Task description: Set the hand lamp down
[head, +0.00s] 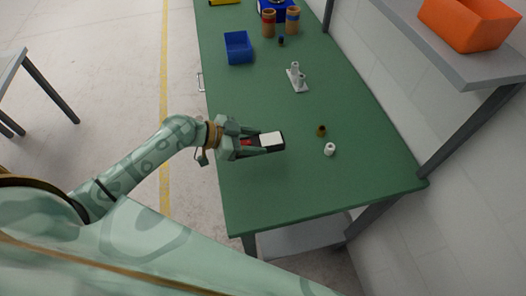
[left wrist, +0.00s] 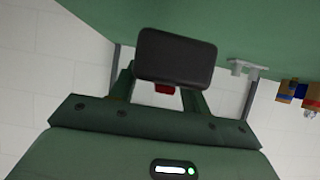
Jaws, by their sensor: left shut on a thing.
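The hand lamp is a small black block with a white face on top (head: 271,139). In the left wrist view its dark body (left wrist: 175,58) sits between the fingers, with a bit of red below it. My left gripper (head: 258,143) is shut on the hand lamp over the near part of the green table (head: 290,190). I cannot tell whether the lamp touches the table top. My right gripper is not in view.
A white cylinder (head: 329,149) and a small brown cylinder (head: 321,130) stand right of the lamp. A white two-post stand (head: 297,77) and a blue bin (head: 238,47) are farther back. An orange bin (head: 468,22) sits on the shelf. The table's near end is clear.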

